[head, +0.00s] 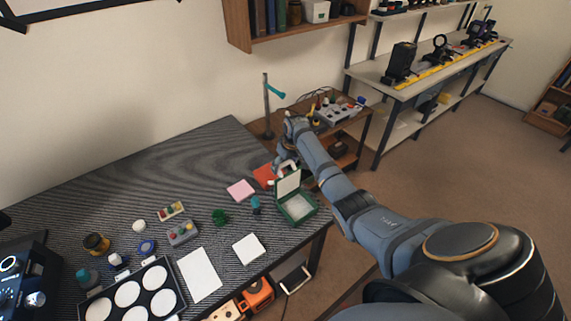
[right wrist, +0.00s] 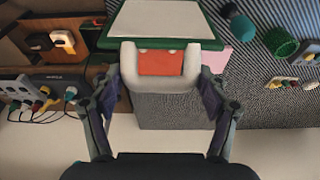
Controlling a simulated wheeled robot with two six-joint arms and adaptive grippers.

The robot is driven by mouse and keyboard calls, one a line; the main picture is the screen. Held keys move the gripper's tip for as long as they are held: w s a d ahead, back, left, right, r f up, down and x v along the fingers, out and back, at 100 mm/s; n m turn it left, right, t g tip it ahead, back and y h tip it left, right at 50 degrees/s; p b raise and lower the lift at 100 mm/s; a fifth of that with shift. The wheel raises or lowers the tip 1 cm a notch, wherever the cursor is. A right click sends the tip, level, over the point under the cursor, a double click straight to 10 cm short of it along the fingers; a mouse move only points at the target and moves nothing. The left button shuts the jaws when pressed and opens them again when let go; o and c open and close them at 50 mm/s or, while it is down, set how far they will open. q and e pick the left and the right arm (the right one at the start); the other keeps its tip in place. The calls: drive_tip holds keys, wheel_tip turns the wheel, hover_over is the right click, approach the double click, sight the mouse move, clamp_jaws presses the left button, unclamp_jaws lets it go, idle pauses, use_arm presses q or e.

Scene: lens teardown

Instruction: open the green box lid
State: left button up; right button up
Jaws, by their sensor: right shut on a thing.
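The green box (head: 299,220) stands near the right edge of the dark table. Its lid (head: 288,183), a pale panel framed in green, stands raised at the back of the box, and the pale inside of the box shows. In the right wrist view the lid (right wrist: 160,20) fills the top middle. A pale U-shaped handle (right wrist: 155,84) joins it. My right gripper (head: 286,164) is behind the raised lid. In the right wrist view my right gripper (right wrist: 160,95) has a finger on each side of the handle and is shut on it. My left gripper is not in view.
A teal-capped bottle (head: 256,205), a green round brush-like thing (head: 220,217) and a pink pad (head: 241,190) are left of the box. An orange sheet (head: 264,176) lies behind it. A wooden side table (head: 348,127) with devices and cables stands beyond my right arm.

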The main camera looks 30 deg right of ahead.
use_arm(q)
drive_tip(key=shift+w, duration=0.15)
use_arm(e)
drive_tip(key=shift+w, duration=0.15)
drive_tip(key=o, duration=1.4)
drive_tip(key=shift+c, duration=0.2)
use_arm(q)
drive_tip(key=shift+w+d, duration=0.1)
use_arm(e)
drive_tip(key=shift+o, duration=0.2)
drive_tip(key=shift+w+f, duration=0.1)
drive_tip(key=shift+f, duration=0.05)
drive_tip(key=v, duration=1.2)
drive_tip(key=shift+f, duration=0.1)
